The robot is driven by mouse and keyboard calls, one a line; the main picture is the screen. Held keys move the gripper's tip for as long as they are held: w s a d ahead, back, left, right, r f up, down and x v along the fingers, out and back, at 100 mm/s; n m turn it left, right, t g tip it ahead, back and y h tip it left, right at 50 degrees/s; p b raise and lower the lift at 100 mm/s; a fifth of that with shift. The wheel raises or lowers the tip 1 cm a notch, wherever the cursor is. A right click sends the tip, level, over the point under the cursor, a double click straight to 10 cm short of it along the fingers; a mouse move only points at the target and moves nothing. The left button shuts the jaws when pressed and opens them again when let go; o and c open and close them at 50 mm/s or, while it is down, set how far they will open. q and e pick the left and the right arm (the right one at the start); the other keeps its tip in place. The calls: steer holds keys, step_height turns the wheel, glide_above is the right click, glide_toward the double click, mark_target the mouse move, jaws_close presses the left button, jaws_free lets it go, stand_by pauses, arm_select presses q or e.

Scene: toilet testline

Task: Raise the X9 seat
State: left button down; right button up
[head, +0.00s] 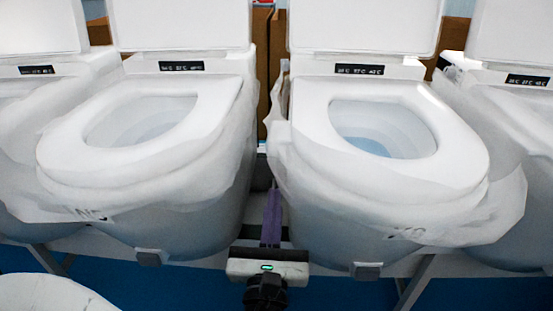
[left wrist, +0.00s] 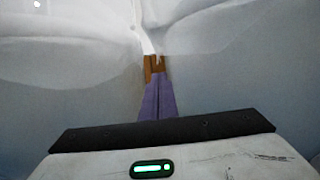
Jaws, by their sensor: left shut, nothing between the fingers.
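Two white toilets stand side by side in the head view, both with raised lids and lowered seats. The right toilet's seat (head: 400,160) and the left toilet's seat (head: 150,150) lie flat on their bowls. Thin clear wrap covers both bowls. Dark marks on the wrap are too blurred to tell which toilet is X9. My left gripper (head: 272,200) has purple fingers, shut and empty, pointing into the gap between the two bowls, below seat level. In the left wrist view its fingers (left wrist: 157,85) are together between pale bowl walls. My right gripper is out of view.
More toilets stand at the far left (head: 20,110) and far right (head: 525,115), partly cut off. The gap between the middle bowls is narrow, with loose wrap hanging at its sides. A blue floor (head: 190,290) shows below the support frame.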

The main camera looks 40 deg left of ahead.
arm_select(q)
steer(key=w+a+r+p, duration=0.1)
steer(key=w+a+r, duration=0.4)
steer(key=w+r, duration=0.2)
steer(key=shift+w+p, duration=0.3)
steer(key=shift+w, duration=0.25)
